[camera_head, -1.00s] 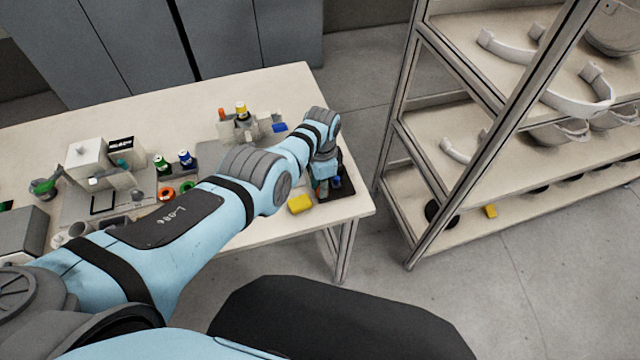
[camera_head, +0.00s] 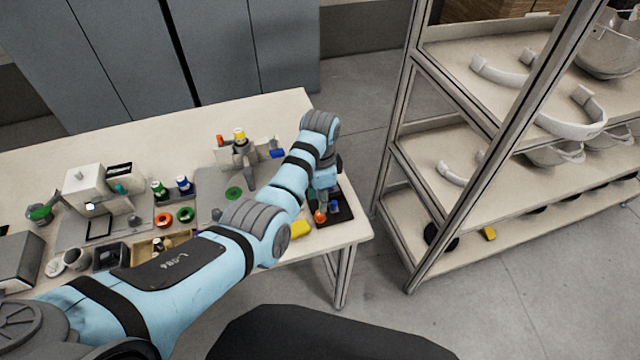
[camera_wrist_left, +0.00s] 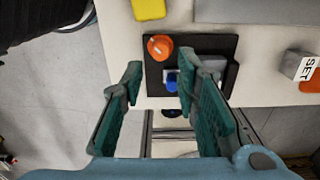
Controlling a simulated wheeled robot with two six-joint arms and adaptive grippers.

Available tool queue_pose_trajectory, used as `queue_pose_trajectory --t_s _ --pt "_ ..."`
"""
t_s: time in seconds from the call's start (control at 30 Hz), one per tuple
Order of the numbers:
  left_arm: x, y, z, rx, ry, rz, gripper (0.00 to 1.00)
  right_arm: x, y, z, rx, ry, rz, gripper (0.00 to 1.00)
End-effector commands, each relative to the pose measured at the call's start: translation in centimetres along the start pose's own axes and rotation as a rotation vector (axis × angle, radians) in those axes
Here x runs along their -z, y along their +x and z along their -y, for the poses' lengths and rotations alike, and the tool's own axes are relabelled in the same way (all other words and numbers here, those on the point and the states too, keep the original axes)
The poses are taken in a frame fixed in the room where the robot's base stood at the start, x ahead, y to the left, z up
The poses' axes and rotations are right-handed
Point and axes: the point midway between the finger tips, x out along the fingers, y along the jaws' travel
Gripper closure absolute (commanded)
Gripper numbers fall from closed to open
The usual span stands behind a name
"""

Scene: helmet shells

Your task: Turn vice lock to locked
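A black base plate (camera_head: 344,214) lies at the table's right front corner. It carries an orange knob (camera_head: 320,216) and a blue part (camera_head: 336,206). In the left wrist view the plate (camera_wrist_left: 215,45) shows the orange knob (camera_wrist_left: 159,46), the blue part (camera_wrist_left: 171,83) and a grey metal body that looks like the vice. I cannot read the lock's state. My left gripper (camera_wrist_left: 159,70) has its two teal fingers spread with nothing between the tips. It hovers over the plate, one finger overlapping the metal body; contact cannot be told. My right gripper is not in view.
A yellow block (camera_head: 293,229) lies left of the plate. A grey fixture with a yellow-topped part (camera_head: 239,136) stands behind. Green and orange rings, small cans and a white machine (camera_head: 88,185) fill the table's left. A shelf rack (camera_head: 412,150) with helmet parts stands right, across a floor gap.

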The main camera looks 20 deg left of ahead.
Motion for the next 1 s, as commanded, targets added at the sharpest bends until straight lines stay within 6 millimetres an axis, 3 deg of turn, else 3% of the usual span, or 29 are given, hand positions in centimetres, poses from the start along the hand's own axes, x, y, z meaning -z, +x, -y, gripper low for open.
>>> queue_pose_trajectory --t_s 0.1,0.23,0.77,0.87,0.93,1.0 --pt "0.0 -3.2 0.0 0.002 0.000 -0.001 0.72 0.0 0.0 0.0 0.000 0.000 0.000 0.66" --pt "0.0 -5.4 -0.1 0.000 0.001 0.000 0.72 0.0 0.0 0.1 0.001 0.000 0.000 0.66" --pt "0.0 -6.0 -0.1 -0.002 0.001 0.002 0.72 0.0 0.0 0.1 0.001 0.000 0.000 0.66" --pt "-0.7 -5.0 -0.3 0.001 -0.032 -0.003 0.72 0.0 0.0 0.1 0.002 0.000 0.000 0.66" --pt "-2.3 -2.6 -0.9 0.010 -0.112 -0.017 0.72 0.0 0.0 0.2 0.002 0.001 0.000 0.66" --pt "-5.2 0.8 -2.2 0.033 -0.245 -0.038 0.72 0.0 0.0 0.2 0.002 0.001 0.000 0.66"
